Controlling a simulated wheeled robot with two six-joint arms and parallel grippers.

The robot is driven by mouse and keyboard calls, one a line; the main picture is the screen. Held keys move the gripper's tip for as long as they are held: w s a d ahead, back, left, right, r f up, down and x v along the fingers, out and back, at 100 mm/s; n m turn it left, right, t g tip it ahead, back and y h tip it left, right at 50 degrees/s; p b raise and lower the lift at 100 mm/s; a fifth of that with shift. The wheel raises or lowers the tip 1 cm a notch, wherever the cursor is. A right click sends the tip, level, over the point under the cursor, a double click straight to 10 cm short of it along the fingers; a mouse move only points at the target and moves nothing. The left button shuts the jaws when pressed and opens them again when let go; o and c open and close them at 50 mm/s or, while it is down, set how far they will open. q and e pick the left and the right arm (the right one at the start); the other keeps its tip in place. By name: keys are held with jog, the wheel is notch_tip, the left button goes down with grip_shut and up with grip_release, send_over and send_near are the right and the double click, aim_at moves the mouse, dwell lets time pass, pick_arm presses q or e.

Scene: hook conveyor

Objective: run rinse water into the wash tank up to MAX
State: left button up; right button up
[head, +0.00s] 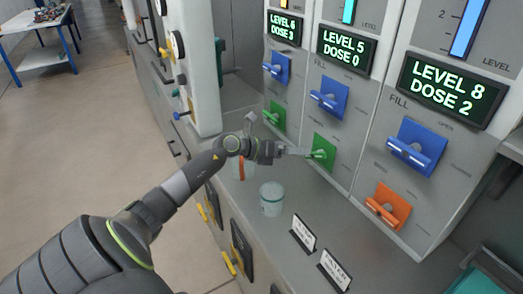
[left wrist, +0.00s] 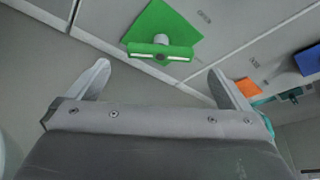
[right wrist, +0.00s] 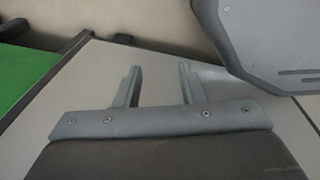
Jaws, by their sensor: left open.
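A panel of dosing units shows in the head view. The middle unit's display (head: 346,49) reads LEVEL 5 DOSE 0. Below it are a blue FILL handle (head: 329,98) and a green handle (head: 320,153). My left gripper (head: 303,152) is at the green handle. In the left wrist view its open fingers (left wrist: 159,68) stand either side of the green bar (left wrist: 160,50), apart from it. The right unit's display (head: 452,88) reads LEVEL 8 DOSE 2. The left display (head: 286,27) reads LEVEL 6 DOSE 3. My right gripper (right wrist: 158,75) is open and empty.
The right unit has a blue handle (head: 416,147) and an orange handle (head: 388,206). A table (head: 38,40) stands far left across open floor.

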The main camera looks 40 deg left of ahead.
pick_arm(q)
jog(key=b+v, duration=0.1)
jog(key=v, duration=0.9)
pick_arm(e)
jog(key=shift+f, duration=0.85)
jog(key=shift+d, duration=0.1)
jog(key=shift+r, duration=0.1)
dwell(1.8)
